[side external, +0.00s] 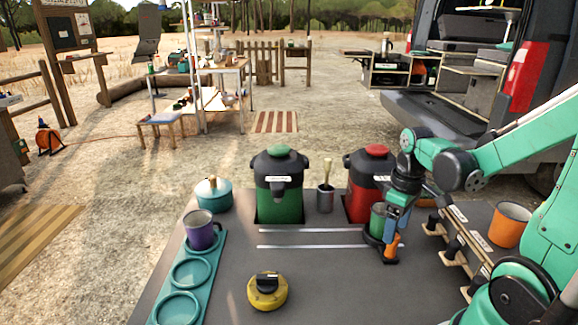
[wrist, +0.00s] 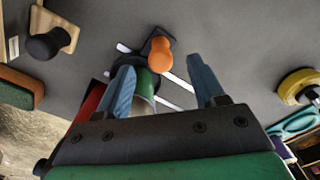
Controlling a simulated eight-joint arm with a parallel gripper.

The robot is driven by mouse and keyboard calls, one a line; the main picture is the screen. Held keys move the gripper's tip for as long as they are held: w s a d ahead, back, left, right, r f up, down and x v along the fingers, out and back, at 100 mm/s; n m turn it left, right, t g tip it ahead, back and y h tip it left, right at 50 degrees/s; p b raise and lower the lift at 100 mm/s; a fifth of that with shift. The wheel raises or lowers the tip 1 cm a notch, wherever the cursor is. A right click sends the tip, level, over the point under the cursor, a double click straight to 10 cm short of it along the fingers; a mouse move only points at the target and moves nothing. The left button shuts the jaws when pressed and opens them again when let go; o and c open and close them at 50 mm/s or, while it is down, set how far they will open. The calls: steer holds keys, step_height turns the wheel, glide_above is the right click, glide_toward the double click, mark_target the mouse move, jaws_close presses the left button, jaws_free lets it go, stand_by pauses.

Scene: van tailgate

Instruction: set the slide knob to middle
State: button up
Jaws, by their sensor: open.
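The slide knob is an orange upright handle (side external: 392,246) on a dark carriage at the right end of two metal rails (side external: 310,238). It also shows in the wrist view as an orange knob (wrist: 160,48) with the rails beside it. A green cup (side external: 377,220) sits on the carriage by the handle; it is partly hidden in the wrist view (wrist: 145,88). My gripper (side external: 399,216) points down above the knob, with its blue fingers apart. In the wrist view my gripper (wrist: 160,66) is open and the knob appears between and just beyond the fingertips; contact cannot be told.
A yellow dial (side external: 267,291) is in front. An orange mug (side external: 509,224) and black knobs on wooden plates (side external: 456,249) are at right. The rails' left part is clear.

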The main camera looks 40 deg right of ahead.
steer(key=shift+f, duration=1.65)
jaws_close()
